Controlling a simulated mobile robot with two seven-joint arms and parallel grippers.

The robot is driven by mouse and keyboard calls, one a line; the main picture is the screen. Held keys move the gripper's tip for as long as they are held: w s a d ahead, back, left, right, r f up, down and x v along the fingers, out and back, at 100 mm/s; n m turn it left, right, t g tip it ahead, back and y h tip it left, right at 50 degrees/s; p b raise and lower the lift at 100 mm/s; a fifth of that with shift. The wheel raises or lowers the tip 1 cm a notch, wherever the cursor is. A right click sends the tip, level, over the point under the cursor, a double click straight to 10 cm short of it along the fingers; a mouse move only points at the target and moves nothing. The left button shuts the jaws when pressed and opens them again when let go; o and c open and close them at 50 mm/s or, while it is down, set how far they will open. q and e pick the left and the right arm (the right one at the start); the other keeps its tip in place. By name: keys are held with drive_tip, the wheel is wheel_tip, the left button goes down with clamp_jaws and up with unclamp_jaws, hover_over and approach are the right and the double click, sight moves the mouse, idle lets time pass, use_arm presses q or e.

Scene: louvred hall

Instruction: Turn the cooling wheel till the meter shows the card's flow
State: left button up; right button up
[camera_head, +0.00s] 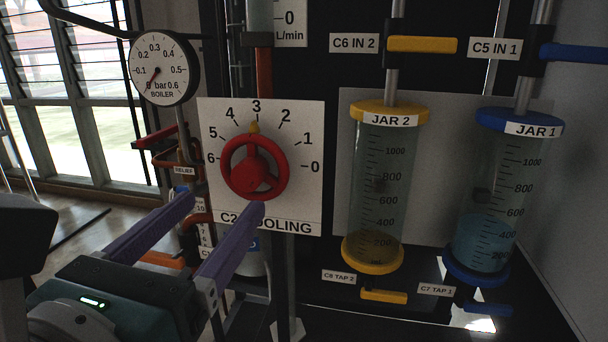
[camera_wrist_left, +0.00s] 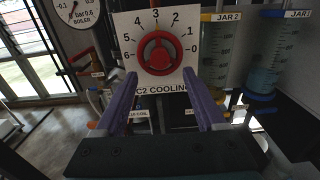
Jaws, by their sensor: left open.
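The red cooling wheel (camera_head: 254,168) is mounted on a white dial plate (camera_head: 222,118) marked C2 COOLING, numbered 0 to 6. Its yellow pointer (camera_head: 254,127) stands at about 3. My left gripper (camera_head: 221,208) is open and empty, its purple fingers pointing at the plate, just below and left of the wheel. In the left wrist view the wheel (camera_wrist_left: 158,56) shows ahead between and above the fingertips, apart from them. The L/min meter (camera_head: 290,20) shows only its bottom end at 0; its reading is cut off. I see no flow card. My right gripper is out of view.
A boiler gauge (camera_head: 163,68) hangs left of the plate, needle low. Jar 2 (camera_head: 383,190) with yellow caps and jar 1 (camera_head: 490,190) with blue caps stand at the right. Red-handled relief pipework (camera_head: 160,137) lies left of the wheel. Windows are at the far left.

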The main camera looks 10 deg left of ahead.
sight(242, 186)
use_arm(q)
drive_tip(key=w, duration=0.6)
drive_tip(key=shift+w+d, duration=0.1)
drive_tip(key=shift+w, duration=0.5)
drive_tip(key=shift+f, duration=0.4)
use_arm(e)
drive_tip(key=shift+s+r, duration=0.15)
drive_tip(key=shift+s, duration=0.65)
use_arm(q)
drive_tip(key=shift+a, duration=0.25)
drive_tip(key=c, duration=1)
clamp_jaws()
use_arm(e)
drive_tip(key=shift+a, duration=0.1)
